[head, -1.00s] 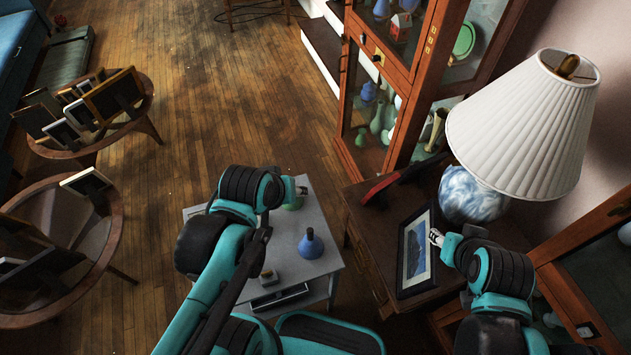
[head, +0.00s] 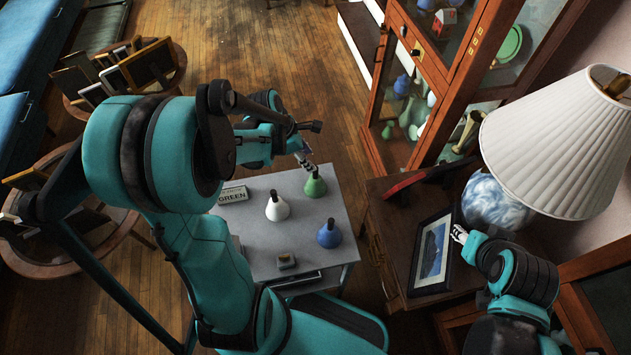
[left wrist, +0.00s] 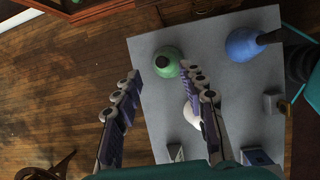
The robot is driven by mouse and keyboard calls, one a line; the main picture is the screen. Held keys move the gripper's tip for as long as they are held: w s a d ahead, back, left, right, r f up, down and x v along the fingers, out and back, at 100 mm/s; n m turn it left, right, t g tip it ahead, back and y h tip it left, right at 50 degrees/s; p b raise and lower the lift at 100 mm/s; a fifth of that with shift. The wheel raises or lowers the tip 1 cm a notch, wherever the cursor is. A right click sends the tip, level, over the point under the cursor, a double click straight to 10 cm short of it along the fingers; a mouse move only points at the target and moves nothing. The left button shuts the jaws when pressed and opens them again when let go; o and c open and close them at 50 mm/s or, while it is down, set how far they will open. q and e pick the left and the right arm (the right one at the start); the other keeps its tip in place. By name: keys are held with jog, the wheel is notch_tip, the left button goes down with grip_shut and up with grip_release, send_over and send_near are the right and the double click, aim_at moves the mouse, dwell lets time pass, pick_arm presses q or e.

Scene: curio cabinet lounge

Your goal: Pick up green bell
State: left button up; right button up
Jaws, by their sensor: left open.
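The green bell (head: 315,187) stands upright on the grey table (head: 300,262), near its far edge, with its dark handle up. My left gripper (head: 306,160) is just beyond and above it, near the handle in the picture. In the left wrist view my left gripper (left wrist: 160,73) has its fingers spread wide and empty, and the green bell (left wrist: 167,62) shows between and past the fingertips, closer to the right finger. Contact is not visible. My right gripper (head: 460,235) is by the framed picture (head: 431,254); its jaws are too small to read.
A white bell (head: 277,208) and a blue bell (head: 329,236) share the table, with a sign reading GREEN (head: 233,194) and a small box (head: 286,261). A lamp (head: 560,140) and glass cabinet (head: 400,120) stand right.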

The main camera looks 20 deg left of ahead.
aim_at(315, 178)
pick_arm(q)
jog(key=shift+n, duration=0.7)
jog(key=b+x, duration=0.1)
jog(key=x, duration=0.2)
jog(key=b+x, duration=0.1)
jog(key=x, duration=0.1)
jog(key=b+x, duration=0.2)
jog(key=x, duration=0.1)
jog(key=shift+s+a+f, duration=0.1)
jog(key=shift+s+f, duration=0.1)
jog(key=shift+f, duration=0.3)
jog(key=shift+r, duration=0.1)
jog(key=shift+c, duration=0.3)
grip_shut()
